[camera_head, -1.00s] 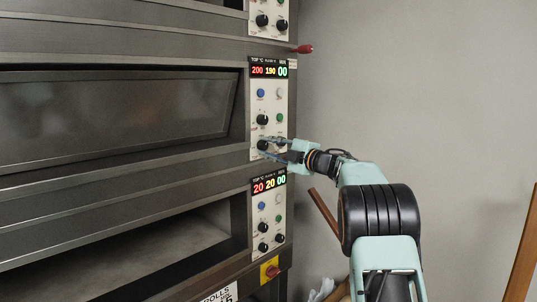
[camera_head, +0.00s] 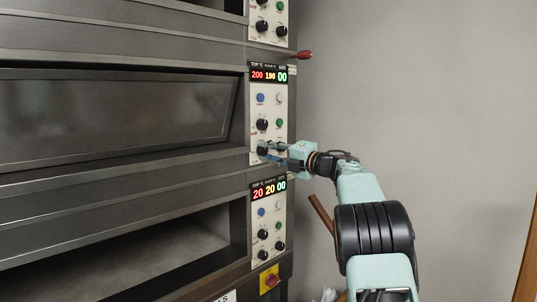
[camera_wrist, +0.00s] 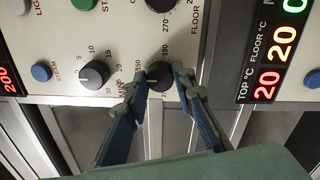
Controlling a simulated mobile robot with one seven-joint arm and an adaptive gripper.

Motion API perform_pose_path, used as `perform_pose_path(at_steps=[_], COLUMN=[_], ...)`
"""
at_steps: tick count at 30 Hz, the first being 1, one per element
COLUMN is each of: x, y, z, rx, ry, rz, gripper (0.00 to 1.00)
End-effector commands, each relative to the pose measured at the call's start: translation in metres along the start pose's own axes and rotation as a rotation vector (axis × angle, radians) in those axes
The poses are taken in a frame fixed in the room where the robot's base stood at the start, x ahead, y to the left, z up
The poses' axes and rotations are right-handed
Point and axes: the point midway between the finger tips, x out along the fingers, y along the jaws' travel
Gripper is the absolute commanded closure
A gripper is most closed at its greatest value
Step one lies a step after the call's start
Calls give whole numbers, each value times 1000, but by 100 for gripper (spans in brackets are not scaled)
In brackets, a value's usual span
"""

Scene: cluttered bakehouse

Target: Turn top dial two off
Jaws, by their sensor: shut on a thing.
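The middle oven deck's control panel (camera_head: 282,102) has a lit display (camera_head: 269,75) reading 200 190 00. My gripper (camera_head: 266,151) is at the lower left black dial of this panel and mostly covers it in the head view. In the wrist view, my gripper (camera_wrist: 164,76) has one finger on each side of this black dial (camera_wrist: 161,80) and is shut on it. Temperature marks ring the dial, partly hidden by the fingers. Its exact pointer direction is hard to tell.
A neighbouring black dial (camera_wrist: 94,74) and a blue button (camera_wrist: 41,72) sit close beside the fingers. The lower deck's display (camera_head: 269,188) reads 20 20 00. A red handle (camera_head: 304,54) sticks out above. Bare wall lies to the right.

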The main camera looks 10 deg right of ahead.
Motion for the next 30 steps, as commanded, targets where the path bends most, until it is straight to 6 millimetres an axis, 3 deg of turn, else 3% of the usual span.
perform_pose_path(at_steps=[10,11,15,25,30], x=[0,0,0,-2,-17], y=[-1,-1,-1,0,0], z=[0,0,0,0,1], rx=[-3,-3,-2,-1,-1], ry=[2,2,1,0,-2], rz=[-2,-2,-2,-1,-1], gripper=[100,74,59,58,58])
